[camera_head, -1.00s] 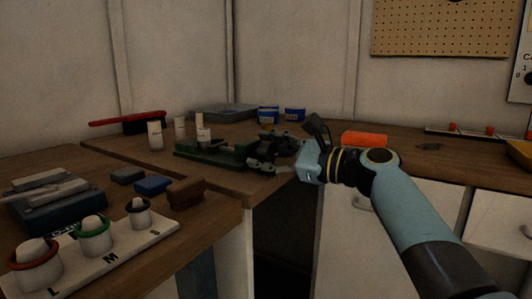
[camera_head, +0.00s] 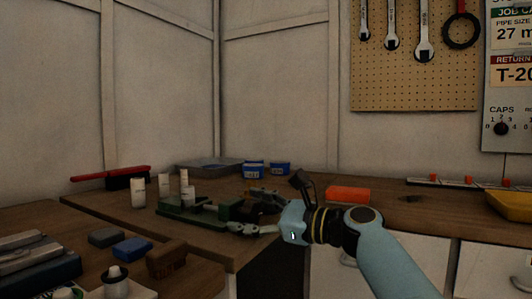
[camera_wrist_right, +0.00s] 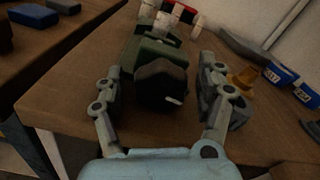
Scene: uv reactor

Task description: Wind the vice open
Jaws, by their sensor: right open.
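The green vice (camera_head: 196,211) stands on the wooden bench, left of my right gripper. In the right wrist view the vice (camera_wrist_right: 155,48) lies ahead, with a dark blocky end (camera_wrist_right: 160,80) towards me and a small pale pin (camera_wrist_right: 173,99) on it. My right gripper (camera_head: 262,216) is open. In the right wrist view its two fingers (camera_wrist_right: 160,72) stand on either side of the dark end, with gaps showing. I cannot tell whether either fingertip touches the vice. My left gripper is not in view.
White cylinders (camera_head: 138,193) stand beside the vice, and a red-handled brush (camera_head: 126,179) lies behind. Blue boxes (camera_head: 280,169) stand at the back. An orange block (camera_head: 348,193) lies to the right. Blocks (camera_head: 131,248) crowd the near left bench.

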